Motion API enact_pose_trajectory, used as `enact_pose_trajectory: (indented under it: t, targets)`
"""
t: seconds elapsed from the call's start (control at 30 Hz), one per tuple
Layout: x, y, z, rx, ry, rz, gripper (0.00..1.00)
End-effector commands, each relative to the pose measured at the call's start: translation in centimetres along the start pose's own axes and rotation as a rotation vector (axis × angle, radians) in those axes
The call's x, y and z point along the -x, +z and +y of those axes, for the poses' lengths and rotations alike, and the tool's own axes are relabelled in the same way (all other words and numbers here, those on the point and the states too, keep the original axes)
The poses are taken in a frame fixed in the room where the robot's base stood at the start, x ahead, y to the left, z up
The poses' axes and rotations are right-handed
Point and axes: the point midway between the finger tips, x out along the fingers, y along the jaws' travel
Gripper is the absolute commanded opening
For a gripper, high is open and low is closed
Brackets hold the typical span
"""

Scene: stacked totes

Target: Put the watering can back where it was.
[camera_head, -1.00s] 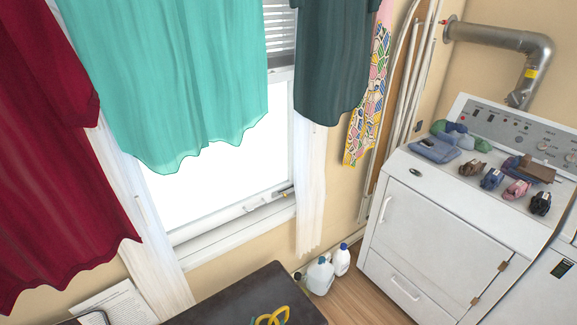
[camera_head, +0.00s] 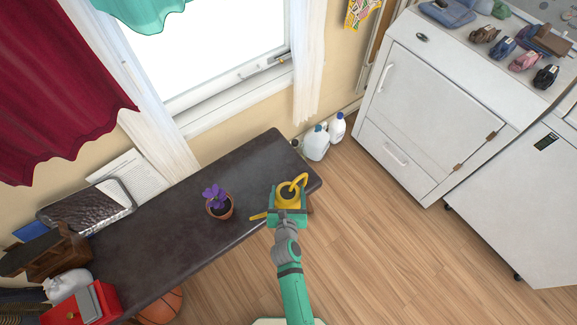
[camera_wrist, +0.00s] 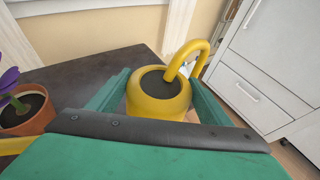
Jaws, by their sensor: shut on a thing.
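A yellow watering can (camera_head: 290,194) with a looped handle and a thin spout is at the right end of the dark table (camera_head: 160,240). It looks upright. My green gripper (camera_head: 288,208) is shut on the can's body from the front. In the wrist view the two green fingers (camera_wrist: 160,98) stand on either side of the yellow can (camera_wrist: 158,105), with its handle up to the right. Whether the can touches the table or is held just above it, I cannot tell.
A potted purple plant (camera_head: 219,203) stands on the table left of the can. A metal tray (camera_head: 88,205), a wooden rack (camera_head: 45,252) and a red box (camera_head: 85,305) crowd the left end. White jugs (camera_head: 317,143) and white machines (camera_head: 430,100) stand behind and right. Wood floor is open right.

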Motion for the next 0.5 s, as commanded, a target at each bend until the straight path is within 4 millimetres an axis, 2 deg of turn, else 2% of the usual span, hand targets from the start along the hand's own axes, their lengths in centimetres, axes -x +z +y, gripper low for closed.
enact_pose_trajectory:
  t: [0.5]
  targets:
    - [0.3,4.7,-0.2,-0.036,-0.077,-0.009,0.42]
